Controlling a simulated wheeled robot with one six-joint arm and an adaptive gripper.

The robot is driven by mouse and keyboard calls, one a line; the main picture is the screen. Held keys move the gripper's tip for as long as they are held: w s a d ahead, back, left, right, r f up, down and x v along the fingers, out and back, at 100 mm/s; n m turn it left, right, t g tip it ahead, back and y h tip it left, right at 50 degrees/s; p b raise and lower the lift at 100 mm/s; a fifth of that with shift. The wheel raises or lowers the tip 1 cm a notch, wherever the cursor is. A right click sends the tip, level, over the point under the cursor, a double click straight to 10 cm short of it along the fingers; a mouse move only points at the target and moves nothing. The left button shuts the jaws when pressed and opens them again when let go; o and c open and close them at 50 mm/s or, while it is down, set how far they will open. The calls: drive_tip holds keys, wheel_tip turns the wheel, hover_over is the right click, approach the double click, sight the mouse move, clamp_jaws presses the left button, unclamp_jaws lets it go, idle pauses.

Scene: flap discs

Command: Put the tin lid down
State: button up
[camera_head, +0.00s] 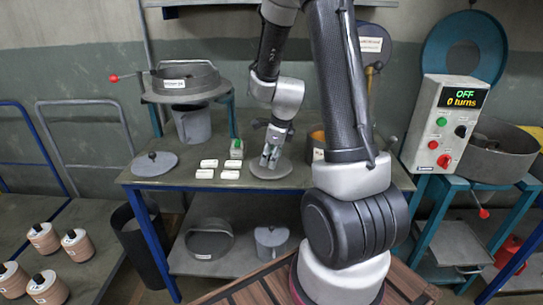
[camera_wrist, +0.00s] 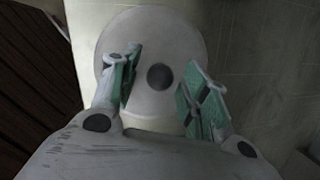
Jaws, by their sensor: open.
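A round grey lid with a dark knob, which I take for the tin lid (camera_head: 284,172), lies flat on the workbench (camera_head: 310,180). In the wrist view the tin lid (camera_wrist: 160,25) is below my gripper (camera_wrist: 162,88). Its knob (camera_wrist: 160,77) sits between the two green-padded fingers, with gaps on both sides. My gripper (camera_head: 270,160) is open, pointing down over the lid in the head view, and it hides part of the lid. An open tin with an orange inside (camera_head: 318,143) stands to the right, partly hidden by my arm.
Several white labels or blocks (camera_head: 205,174) and a small green-topped item (camera_head: 236,146) are left of the lid. Another knobbed grey lid (camera_head: 155,163) lies at the bench's left end. A control box (camera_head: 441,125) reading OFF, 0 turns stands at right.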

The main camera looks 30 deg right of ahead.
drive_tip(key=a+v, duration=0.1)
drive_tip(key=v, duration=1.1)
drive_tip(key=s+a+r+n, duration=0.1)
drive_tip(key=s+r+n, duration=0.2)
drive_tip(key=s+n, duration=0.3)
drive_tip(key=s+a+r+n, duration=0.2)
drive_tip(key=s+r+n, duration=0.2)
drive_tip(key=s+n, duration=0.3)
drive_tip(key=s+a+r+n+t, duration=0.1)
drive_tip(key=s+r+n, duration=0.3)
drive_tip(key=n, duration=1)
drive_tip(key=s, duration=0.3)
drive_tip(key=shift+a+n+h, duration=0.3)
drive_tip(key=shift+a, duration=0.1)
